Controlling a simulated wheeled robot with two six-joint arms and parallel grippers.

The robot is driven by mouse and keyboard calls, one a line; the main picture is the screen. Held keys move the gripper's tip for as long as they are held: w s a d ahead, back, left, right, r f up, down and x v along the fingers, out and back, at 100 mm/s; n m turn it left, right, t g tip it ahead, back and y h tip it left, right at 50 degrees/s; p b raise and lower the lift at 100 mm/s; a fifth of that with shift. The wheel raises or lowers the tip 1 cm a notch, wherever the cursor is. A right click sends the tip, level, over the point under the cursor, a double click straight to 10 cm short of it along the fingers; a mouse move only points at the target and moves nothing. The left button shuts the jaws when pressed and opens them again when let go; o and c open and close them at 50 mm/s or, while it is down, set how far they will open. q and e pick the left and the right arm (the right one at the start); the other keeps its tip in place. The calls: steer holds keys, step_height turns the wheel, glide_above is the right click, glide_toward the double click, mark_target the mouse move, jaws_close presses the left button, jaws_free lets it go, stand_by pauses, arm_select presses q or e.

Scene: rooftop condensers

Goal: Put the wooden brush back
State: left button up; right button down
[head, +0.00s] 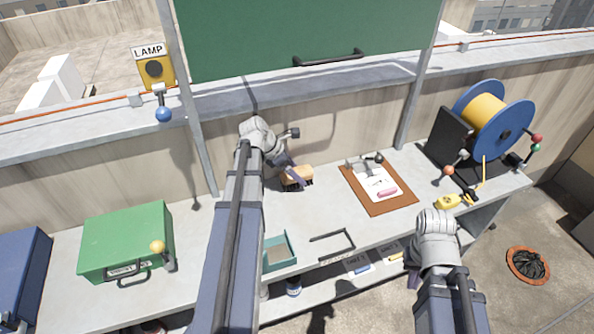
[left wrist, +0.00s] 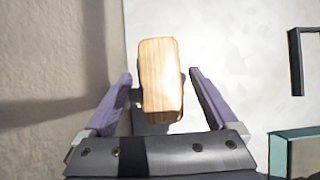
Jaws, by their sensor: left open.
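The wooden brush (head: 299,174) lies on the worktop near the back wall, its light wooden block facing up. In the left wrist view the brush (left wrist: 162,72) lies between the two purple fingers, with a visible gap on each side. My left gripper (head: 293,176) is open around it and not closed on it. The underside of the brush is hidden. My right gripper (head: 412,277) is low at the front right, mostly hidden behind its own wrist; its jaws cannot be made out.
A clipboard (head: 378,202) lies right of the brush, then a yellow tool (head: 448,201) and cable reel (head: 494,120). A green case (head: 127,240) stands left. Bare worktop separates brush and tray.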

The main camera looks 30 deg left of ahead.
arm_select(q)
steer(key=p+v, duration=0.7)
steer(key=v, duration=0.2)
steer(key=shift+d+r, duration=0.1)
steer(key=shift+r, duration=0.05)
steer(key=shift+p+v, duration=0.7)
steer(key=shift+v, duration=0.2)
steer(key=s+d+f+m+g+y, duration=0.1)
steer(key=d+m+g, duration=0.1)
steer(key=d+m, duration=0.6)
steer(key=s+d+f+m+g, duration=0.1)
steer(key=d+f+m+g, duration=0.1)
steer(key=d+m, duration=0.65)
steer(key=s+d+m+y, duration=0.2)
steer(key=s+d+m, duration=0.3)
steer(key=d+m, duration=0.2)
steer(key=s+d+m+g+y, duration=0.1)
steer(key=s+d+m+y, duration=0.1)
steer(key=s+d+m, duration=0.3)
steer(key=d+m, duration=0.3)
steer(key=d, duration=0.2)
steer(key=shift+d, duration=0.35)
steer(key=shift+a+f, duration=0.1)
